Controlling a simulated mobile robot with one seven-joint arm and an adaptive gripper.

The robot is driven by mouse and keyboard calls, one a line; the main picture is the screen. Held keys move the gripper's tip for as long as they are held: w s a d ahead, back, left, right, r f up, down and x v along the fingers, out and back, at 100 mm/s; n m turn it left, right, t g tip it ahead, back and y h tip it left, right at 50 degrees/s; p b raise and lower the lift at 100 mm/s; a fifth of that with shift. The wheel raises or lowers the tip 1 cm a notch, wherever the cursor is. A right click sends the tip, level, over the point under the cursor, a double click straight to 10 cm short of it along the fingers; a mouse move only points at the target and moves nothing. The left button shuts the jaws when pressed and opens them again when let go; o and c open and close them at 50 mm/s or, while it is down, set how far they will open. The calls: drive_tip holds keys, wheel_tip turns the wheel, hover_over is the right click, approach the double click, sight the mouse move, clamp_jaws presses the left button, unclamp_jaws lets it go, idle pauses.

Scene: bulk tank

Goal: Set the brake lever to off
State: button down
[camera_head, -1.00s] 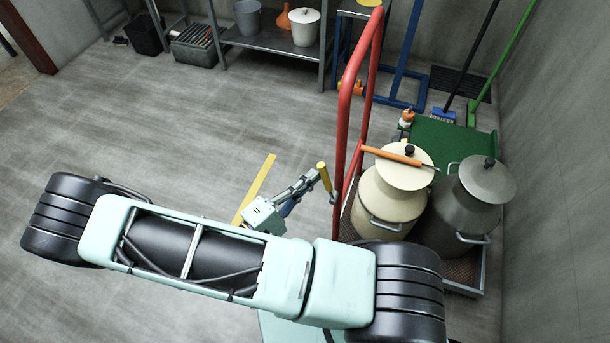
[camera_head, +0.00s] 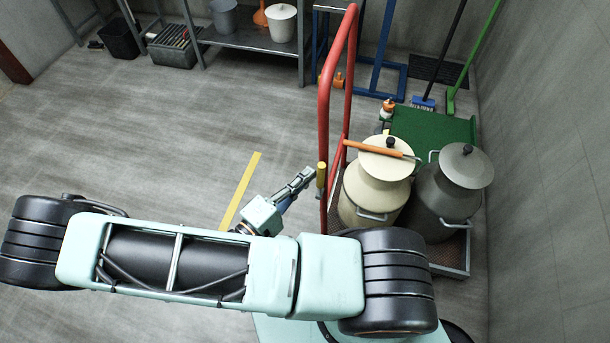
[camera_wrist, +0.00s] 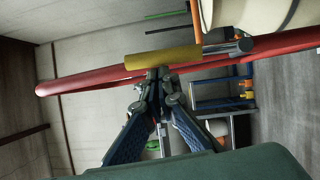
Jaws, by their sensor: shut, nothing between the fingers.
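The brake lever, with a yellow grip (camera_head: 321,178), is beside the lower part of the red push handle of a trolley. Its grip looks nearly upright in the head view. In the wrist view the yellow grip (camera_wrist: 163,56) lies across the picture just beyond my fingertips, with a grey metal shaft at its right end. My gripper (camera_head: 309,173) is shut and empty, left of the lever with a small gap in the head view. In the wrist view my gripper (camera_wrist: 157,76) seems close against the grip; I cannot tell whether it touches. No off marking is readable.
The red push handle (camera_head: 325,95) rises behind the lever. A cream can (camera_head: 375,190), a grey can (camera_head: 440,205) and an orange-handled tool (camera_head: 372,148) are on the trolley. A wall is at right. Open floor (camera_head: 150,130) lies left, with a yellow stripe (camera_head: 240,190).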

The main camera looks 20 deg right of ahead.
drive_tip(key=s+a, duration=0.2)
drive_tip(key=a, duration=0.9)
drive_tip(key=shift+a+p, duration=0.25)
drive_tip(key=shift+p, duration=0.2)
